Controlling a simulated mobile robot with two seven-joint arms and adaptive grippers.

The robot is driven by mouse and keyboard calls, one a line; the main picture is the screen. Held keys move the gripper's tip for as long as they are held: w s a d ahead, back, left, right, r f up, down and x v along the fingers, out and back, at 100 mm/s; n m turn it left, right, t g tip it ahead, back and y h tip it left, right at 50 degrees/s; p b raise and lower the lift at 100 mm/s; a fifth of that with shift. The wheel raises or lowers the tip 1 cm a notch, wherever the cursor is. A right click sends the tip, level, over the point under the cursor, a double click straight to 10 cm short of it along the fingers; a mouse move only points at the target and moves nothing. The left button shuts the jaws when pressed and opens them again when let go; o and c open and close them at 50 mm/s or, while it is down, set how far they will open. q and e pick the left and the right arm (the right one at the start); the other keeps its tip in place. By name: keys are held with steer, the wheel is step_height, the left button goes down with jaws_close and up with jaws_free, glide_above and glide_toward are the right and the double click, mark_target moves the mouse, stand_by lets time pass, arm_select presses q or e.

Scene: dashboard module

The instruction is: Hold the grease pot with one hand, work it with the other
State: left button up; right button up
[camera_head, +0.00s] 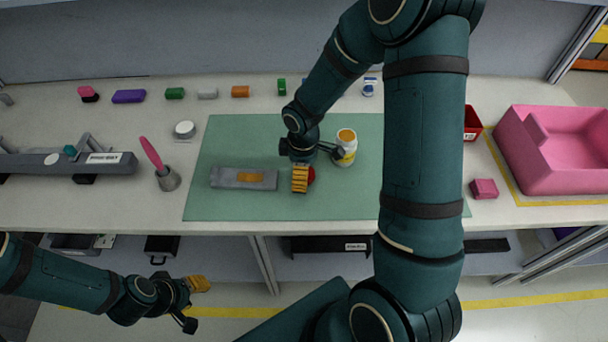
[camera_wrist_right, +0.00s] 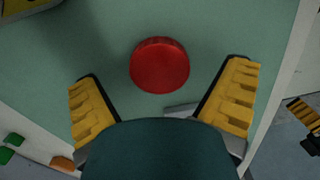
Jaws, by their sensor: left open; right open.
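A red round lid (camera_wrist_right: 160,65) lies on the mat to the pot's lower left in the head view, partly hidden there by my right gripper (camera_head: 317,168). In the right wrist view the lid is ahead of the open, empty fingers, between their tips; I cannot tell whether they touch it. My left gripper (camera_head: 201,306) is open and empty, in front of the table's front edge, away from the pot.
A grey plate (camera_head: 224,178) with an orange patch lies on the mat left of the lid. A pink brush (camera_head: 151,153) stands in a grey cup (camera_head: 168,180). A pink bin (camera_head: 555,165) stands at right. Several small blocks line the back. My right arm hides the mat's right part.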

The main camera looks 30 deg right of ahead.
steer(key=shift+f, duration=0.5)
steer(key=c, duration=0.9)
steer(key=shift+r, duration=0.15)
step_height(320, 180, up, 10)
steer(key=p, duration=0.2)
